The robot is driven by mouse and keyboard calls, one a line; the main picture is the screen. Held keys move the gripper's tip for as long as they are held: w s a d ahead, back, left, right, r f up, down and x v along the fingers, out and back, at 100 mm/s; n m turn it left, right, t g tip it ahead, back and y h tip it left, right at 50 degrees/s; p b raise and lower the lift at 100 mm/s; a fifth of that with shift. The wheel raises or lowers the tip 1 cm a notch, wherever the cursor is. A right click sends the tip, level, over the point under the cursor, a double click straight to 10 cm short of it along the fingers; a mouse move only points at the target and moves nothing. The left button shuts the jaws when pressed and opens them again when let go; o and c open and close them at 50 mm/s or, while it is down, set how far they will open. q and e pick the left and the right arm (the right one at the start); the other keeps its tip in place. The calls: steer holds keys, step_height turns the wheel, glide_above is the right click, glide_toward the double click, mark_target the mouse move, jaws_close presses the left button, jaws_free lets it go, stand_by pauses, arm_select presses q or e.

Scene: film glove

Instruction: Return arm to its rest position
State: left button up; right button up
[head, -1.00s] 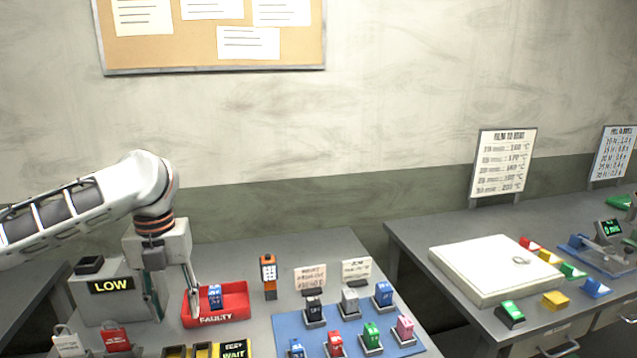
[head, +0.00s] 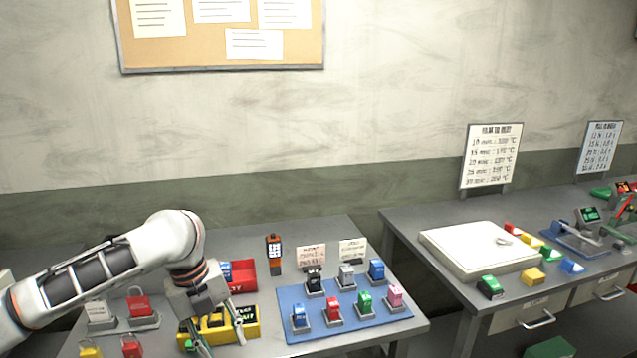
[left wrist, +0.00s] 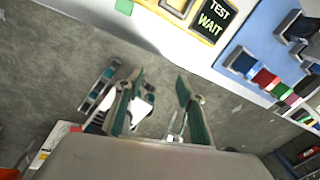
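My left arm (head: 130,262) comes in from the left, bent down over the front of the near table. Its gripper (head: 198,345) hangs at the table's front beside the yellow tester (head: 250,331), and the arm hides part of that tester. In the left wrist view the two green-lined fingers (left wrist: 160,80) stand apart with no object gripped between them. Grey floor shows past them, and the tester (left wrist: 222,38) reading TEST WAIT is at the top. My right gripper is in neither view.
A red tray (head: 243,286) with a blue item stands behind the arm. A blue mat (head: 281,312) holds several coloured blocks on stands. Red padlock-like pieces (head: 139,307) sit at left. The right-hand table (head: 405,222) carries a white slab (head: 470,248).

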arm_select(q)
steer(key=s+d+f+n+t+h, duration=0.2)
steer(key=d+f+n+h, duration=0.1)
steer(key=d+f+n, duration=0.5)
steer(key=s+d+f+n+t+h, duration=0.25)
steer(key=d+f+n, duration=0.3)
steer(key=f, duration=0.45)
steer(key=s+a+f+n+t+y, duration=0.2)
steer(key=s+a+f+n, duration=0.4)
steer(key=s+a, duration=0.2)
steer(key=s+a+f+n+t+y, duration=0.3)
steer(key=s+a+f+n, duration=0.3)
steer(key=s+a, duration=0.2)
steer(key=shift+s+a+f, duration=0.3)
steer(key=shift+s+a, duration=0.05)
steer(key=shift+s, duration=0.25)
